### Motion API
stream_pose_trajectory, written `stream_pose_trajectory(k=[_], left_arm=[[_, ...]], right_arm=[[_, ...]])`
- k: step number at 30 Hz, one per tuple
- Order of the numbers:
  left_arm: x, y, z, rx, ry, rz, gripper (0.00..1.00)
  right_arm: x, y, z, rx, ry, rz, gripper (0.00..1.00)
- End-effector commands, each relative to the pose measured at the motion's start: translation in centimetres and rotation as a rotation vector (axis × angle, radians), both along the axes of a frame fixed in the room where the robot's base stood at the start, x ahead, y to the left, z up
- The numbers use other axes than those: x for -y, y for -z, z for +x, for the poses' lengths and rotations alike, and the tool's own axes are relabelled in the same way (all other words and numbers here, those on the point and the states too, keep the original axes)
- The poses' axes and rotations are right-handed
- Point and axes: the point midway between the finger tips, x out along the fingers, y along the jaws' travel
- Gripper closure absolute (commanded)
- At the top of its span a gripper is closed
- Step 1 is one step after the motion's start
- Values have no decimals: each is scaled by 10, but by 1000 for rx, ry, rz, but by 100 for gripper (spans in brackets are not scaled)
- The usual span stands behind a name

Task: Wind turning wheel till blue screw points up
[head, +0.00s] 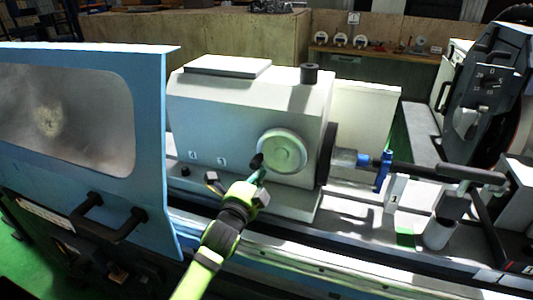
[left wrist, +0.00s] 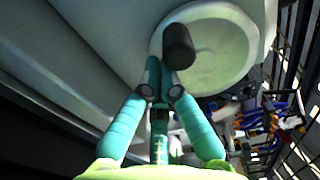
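The turning wheel (head: 285,150) is a pale round disc on the front of the grey-white headstock. Its black knob (head: 256,161) sits at the wheel's left side. In the left wrist view the wheel (left wrist: 222,60) and knob (left wrist: 179,46) are close ahead. My left gripper (head: 262,176) has teal fingers drawn together at the knob's lower side; the tips also show in the left wrist view (left wrist: 161,78). I cannot tell whether they touch the knob. The blue screw (head: 364,160) shows beside the blue clamp (head: 383,172) on the workpiece, pointing roughly left. My right gripper is out of view.
A blue guard door (head: 150,150) with a black handle (head: 105,218) stands to the left. The grey headstock (head: 245,115) is behind the wheel. A black shaft (head: 430,172) and a grey post (head: 440,230) are at right. The machine bed's front edge runs below.

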Motion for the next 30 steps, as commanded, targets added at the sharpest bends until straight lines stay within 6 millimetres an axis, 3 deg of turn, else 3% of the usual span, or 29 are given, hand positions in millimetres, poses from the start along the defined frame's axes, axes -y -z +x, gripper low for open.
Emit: stream_pose_trajectory(k=[6, 18, 30], left_arm=[[-9, -4, -22, 0, -2, 0, 100], [-19, -2, -58, -1, 0, 0, 100], [-20, 1, -64, -3, 0, -2, 100]], right_arm=[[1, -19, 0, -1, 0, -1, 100], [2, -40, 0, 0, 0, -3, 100], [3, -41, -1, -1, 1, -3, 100]])
